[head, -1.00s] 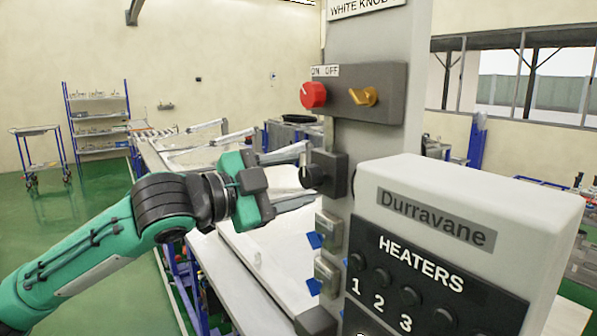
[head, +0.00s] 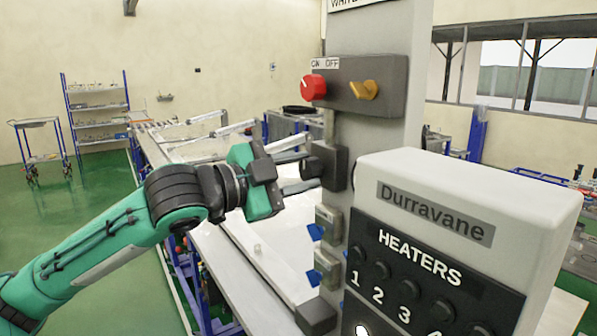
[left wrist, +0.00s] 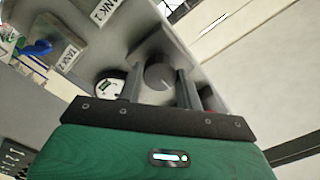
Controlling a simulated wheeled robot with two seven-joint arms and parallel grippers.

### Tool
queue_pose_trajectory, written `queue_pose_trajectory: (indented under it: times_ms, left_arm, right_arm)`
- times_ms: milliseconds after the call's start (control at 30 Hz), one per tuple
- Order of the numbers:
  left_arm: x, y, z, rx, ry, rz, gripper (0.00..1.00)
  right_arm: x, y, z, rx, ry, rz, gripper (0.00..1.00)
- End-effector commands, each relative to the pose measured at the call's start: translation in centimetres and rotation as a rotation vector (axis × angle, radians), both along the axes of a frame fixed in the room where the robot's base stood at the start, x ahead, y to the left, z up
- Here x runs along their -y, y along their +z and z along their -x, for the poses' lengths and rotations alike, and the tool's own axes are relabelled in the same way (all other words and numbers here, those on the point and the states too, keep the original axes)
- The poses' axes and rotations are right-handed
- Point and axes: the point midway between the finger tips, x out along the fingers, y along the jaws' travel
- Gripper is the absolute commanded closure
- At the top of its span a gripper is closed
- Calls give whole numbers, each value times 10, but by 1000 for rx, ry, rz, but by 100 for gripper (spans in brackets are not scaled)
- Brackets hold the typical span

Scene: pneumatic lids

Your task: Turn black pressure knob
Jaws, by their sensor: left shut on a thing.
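The black pressure knob (head: 312,167) sits on a dark block on the left side of the grey column (head: 375,130). It also shows from close up in the left wrist view (left wrist: 159,73), as a round dark knob between the two fingers. My left gripper (head: 303,171) reaches in from the left, and its fingers are shut on the knob from either side. My right gripper is in neither view.
A red knob (head: 312,88) and a yellow knob (head: 363,89) are above the black knob. The white Durravane heater box (head: 470,180) stands close on the right. A round gauge (left wrist: 110,84) is beside the knob. Long white tables (head: 250,270) lie behind my left arm.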

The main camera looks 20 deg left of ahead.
Motion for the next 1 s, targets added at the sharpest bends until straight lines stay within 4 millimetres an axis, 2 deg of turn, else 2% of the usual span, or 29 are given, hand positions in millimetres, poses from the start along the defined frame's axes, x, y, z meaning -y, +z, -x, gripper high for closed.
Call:
queue_pose_trajectory:
  times_ms: [267,1000]
  left_arm:
    - [0,0,0,-81,-1,102,87]
    - [0,1,0,-436,-1,558,87]
  right_arm:
    - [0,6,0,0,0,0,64]
    - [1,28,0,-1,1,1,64]
